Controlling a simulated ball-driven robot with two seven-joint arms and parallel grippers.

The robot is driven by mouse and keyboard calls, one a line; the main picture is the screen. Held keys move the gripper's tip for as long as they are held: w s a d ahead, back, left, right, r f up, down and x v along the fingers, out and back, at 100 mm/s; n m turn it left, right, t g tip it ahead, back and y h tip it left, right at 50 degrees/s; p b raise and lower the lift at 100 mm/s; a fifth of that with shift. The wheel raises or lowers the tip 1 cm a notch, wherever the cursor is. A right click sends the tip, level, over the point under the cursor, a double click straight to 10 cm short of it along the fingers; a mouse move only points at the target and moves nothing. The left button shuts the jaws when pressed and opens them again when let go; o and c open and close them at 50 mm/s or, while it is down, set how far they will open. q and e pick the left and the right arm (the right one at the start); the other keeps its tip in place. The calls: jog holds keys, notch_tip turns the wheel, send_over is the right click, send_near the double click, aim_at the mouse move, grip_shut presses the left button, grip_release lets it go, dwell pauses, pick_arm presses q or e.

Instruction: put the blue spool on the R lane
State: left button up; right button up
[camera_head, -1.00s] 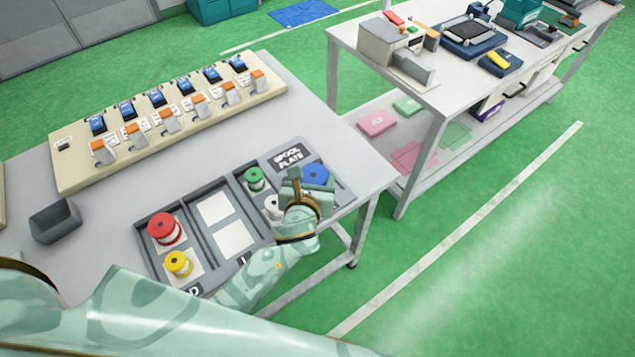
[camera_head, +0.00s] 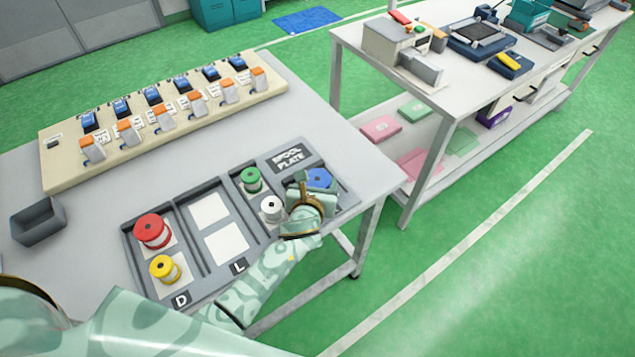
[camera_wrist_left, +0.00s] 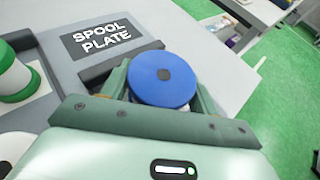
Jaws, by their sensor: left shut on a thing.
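The blue spool (camera_head: 320,178) is at the right end of the tray, partly behind my left gripper (camera_head: 314,186). In the left wrist view the blue spool (camera_wrist_left: 163,75) sits between the two green fingers, and the gripper is shut on it. Whether its base touches the surface below is hidden. The grey tray (camera_head: 196,240) has lanes marked D and L. A third lane holds a green spool (camera_head: 250,180) and a white spool (camera_head: 271,209); its front label is hidden by my arm. My right gripper is not in view.
A red spool (camera_head: 153,231) and a yellow spool (camera_head: 165,269) stand in the D lane. The L lane's two white pads (camera_head: 227,243) are bare. A "SPOOL PLATE" label (camera_head: 291,158) lies behind the blue spool. A grey bin (camera_head: 38,222) stands at left.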

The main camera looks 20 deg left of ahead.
pick_arm(q)
jog(key=o, duration=0.8)
jog(key=shift+f, duration=0.1)
jog(key=p+v, duration=0.3)
jog(key=v, duration=0.8)
jog(key=shift+p, duration=0.35)
jog(key=shift+s+r, duration=0.35)
jog(key=shift+s, duration=0.1)
